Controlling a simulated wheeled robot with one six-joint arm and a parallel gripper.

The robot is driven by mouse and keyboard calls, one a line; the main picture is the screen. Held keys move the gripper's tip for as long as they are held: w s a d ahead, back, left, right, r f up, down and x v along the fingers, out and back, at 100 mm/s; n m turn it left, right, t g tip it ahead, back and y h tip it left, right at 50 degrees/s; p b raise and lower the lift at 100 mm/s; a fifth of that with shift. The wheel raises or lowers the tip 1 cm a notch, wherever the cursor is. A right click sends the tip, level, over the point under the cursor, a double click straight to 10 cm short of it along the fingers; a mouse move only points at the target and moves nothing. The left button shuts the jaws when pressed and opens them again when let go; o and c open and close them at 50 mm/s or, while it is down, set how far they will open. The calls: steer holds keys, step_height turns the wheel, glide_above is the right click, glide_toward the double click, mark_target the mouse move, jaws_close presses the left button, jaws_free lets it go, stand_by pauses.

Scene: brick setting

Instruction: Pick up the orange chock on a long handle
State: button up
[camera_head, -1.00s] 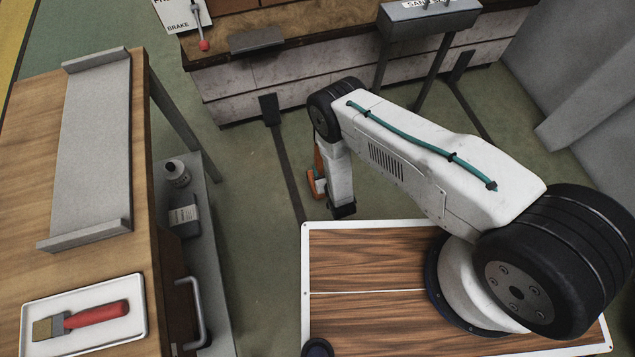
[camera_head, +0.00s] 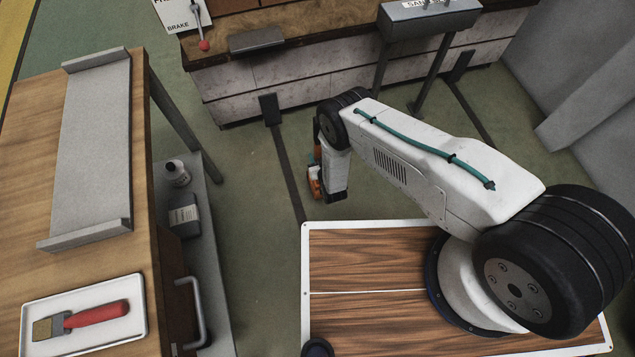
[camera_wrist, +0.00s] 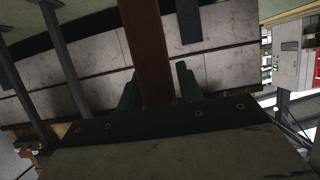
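The orange chock (camera_head: 315,182) shows in the head view as a small orange patch at the left side of my wrist, above the floor; most of it is hidden behind my arm. In the wrist view a dark reddish-brown bar (camera_wrist: 146,50), which looks like its long handle, runs from the top edge down between my two green fingers. My gripper (camera_wrist: 160,88) has one finger close against each side of this bar and looks shut on it. The far end of the bar is out of the wrist view.
A wooden bench (camera_head: 32,190) with a grey tray (camera_head: 90,150) and a paintbrush (camera_head: 95,314) stands at the left. Bottles stand on its lower shelf (camera_head: 215,270). A long white-sided bench (camera_head: 300,85) with a grey box (camera_head: 430,14) is behind.

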jaws_close()
stand_by(1.1)
steer(key=shift+w+r, duration=0.1)
steer(key=shift+w, duration=0.05)
